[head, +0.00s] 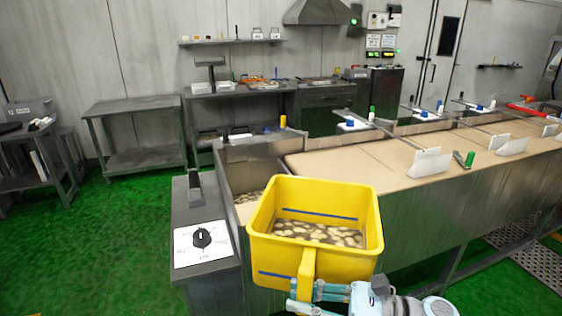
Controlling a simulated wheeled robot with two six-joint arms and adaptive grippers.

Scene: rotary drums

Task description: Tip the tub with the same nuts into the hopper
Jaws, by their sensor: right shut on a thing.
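A yellow tub (262,257) with nuts (318,233) inside is in the lower middle of the head view. It looks close to upright, its open top facing up, with a blue line on its inner wall. My right gripper (306,290) is shut on the tub's yellow handle on the near side. The hopper (228,179) is a metal bin just behind and left of the tub, with some nuts (247,197) in its bottom. The tub hides part of the hopper. My left gripper is not in view.
A control box with a black dial (202,238) stands left of the tub. A long tan conveyor (350,165) with white guides runs off to the right. A metal table (135,108) stands at the back left. Green floor on the left is clear.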

